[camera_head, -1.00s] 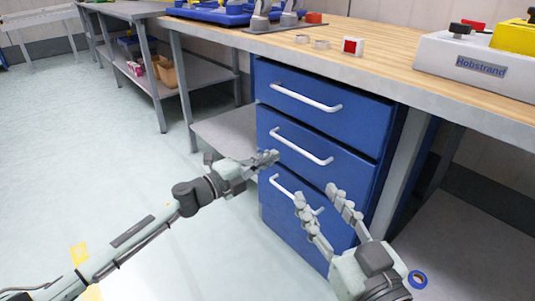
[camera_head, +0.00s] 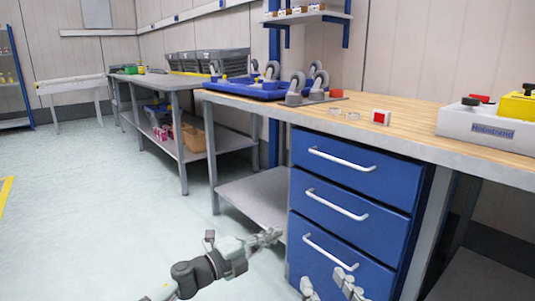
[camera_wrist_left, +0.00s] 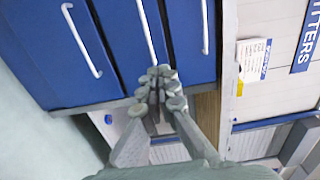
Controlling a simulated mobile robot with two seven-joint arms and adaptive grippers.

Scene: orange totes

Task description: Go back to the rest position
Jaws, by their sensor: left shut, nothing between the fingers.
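My right gripper (camera_head: 327,284) shows at the bottom edge of the head view, in front of the bottom drawer. Its two fingers stand apart with nothing seen between them. The rest of my right arm is out of view.
A wooden-topped workbench (camera_head: 412,118) carries a blue tray (camera_head: 245,90) with grey castors, a red-and-white box (camera_head: 381,117) and a white Hobstrand unit (camera_head: 487,130). A grey shelf (camera_head: 255,195) lies left of the drawers. The floor (camera_head: 95,205) at left is clear.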

